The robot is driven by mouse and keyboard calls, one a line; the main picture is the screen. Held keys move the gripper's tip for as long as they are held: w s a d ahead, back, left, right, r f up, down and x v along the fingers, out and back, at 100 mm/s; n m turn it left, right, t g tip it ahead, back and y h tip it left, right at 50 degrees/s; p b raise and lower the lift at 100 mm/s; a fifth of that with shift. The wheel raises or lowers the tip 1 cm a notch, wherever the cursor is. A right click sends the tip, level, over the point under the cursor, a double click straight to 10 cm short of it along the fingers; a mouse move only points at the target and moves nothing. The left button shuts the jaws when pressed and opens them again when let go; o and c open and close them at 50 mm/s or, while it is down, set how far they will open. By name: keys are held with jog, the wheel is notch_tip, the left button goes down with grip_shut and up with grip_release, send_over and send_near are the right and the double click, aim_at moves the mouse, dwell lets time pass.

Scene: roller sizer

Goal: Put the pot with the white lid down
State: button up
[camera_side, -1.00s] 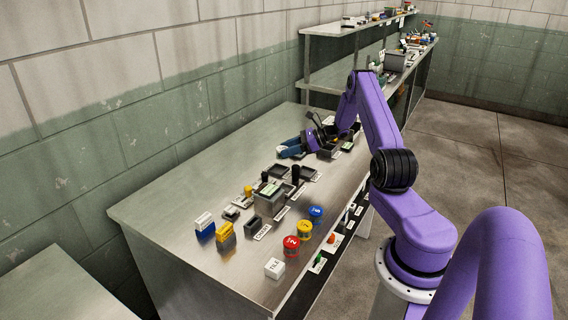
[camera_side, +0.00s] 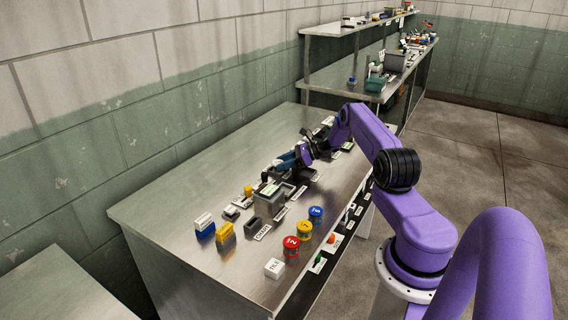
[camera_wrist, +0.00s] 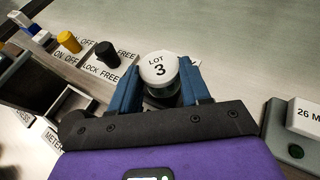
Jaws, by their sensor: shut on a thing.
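The pot with the white lid (camera_wrist: 158,68), marked "LOT 3", stands between my blue fingers in the wrist view. Its lid faces the camera, and its lower body is mostly hidden by the fingers and the gripper's front plate. My gripper (camera_wrist: 160,80) is shut on it. In the side view my gripper (camera_side: 282,163) is low over the far middle of the bench (camera_side: 185,190), beside the row of fixtures. I cannot make out the pot in that view, nor whether its base touches anything.
In the wrist view, a yellow knob (camera_wrist: 68,41) and a black knob (camera_wrist: 106,52) on labelled plates are left of the pot.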

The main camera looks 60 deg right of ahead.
jog(key=shift+f, duration=0.1)
jog(key=o, duration=1)
jog(key=shift+o, duration=0.2)
